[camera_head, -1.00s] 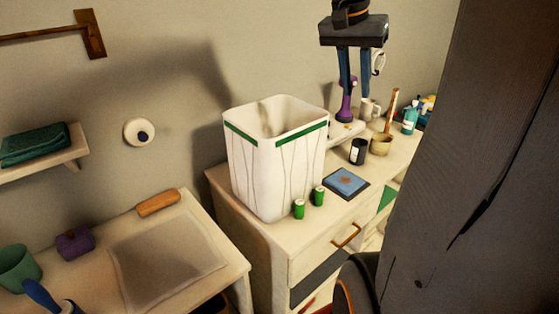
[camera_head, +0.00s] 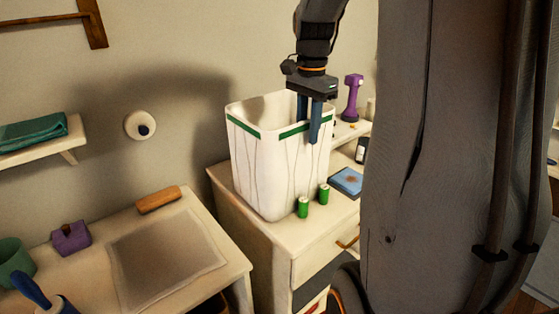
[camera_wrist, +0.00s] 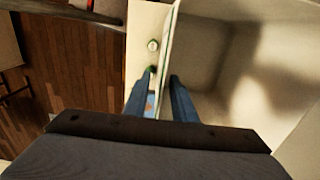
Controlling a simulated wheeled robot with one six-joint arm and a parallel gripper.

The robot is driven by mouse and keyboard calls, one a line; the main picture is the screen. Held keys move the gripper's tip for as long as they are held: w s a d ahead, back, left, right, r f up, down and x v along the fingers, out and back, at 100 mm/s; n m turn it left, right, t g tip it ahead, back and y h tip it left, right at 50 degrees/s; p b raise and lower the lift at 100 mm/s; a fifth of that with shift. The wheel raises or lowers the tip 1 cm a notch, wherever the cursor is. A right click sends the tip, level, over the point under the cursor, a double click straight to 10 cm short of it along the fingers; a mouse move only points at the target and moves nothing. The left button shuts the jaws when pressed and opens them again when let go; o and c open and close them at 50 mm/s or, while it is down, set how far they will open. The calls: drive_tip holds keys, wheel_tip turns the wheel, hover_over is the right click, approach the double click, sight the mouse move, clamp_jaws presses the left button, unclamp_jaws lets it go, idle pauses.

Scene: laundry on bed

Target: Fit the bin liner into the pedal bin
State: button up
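The white pedal bin (camera_head: 265,170) stands upright on the drawer cabinet. It has a green band below its rim and thin crease-like lines down its sides. I cannot tell a separate bin liner from the bin wall. In the wrist view the bin's pale inside (camera_wrist: 240,60) looks hollow. My gripper (camera_head: 309,128) points down at the bin's right rim. One blue finger is inside and one outside, with the wall between them. In the wrist view my gripper (camera_wrist: 160,80) has its fingers apart. Contact with the wall is unclear.
Two green cans (camera_head: 313,200) and a blue square pad (camera_head: 346,181) sit close to the bin. A purple dumbbell-shaped object (camera_head: 352,98) stands behind. A lower table (camera_head: 238,268) with a grey mat (camera_head: 167,258) is at left. Wooden floor (camera_wrist: 70,70) shows in the wrist view.

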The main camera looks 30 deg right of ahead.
sight(306, 145)
drive_tip(key=shift+a+f+p, duration=0.1)
drive_tip(key=shift+f+p, duration=0.75)
drive_tip(key=shift+f, duration=1.5)
clamp_jaws()
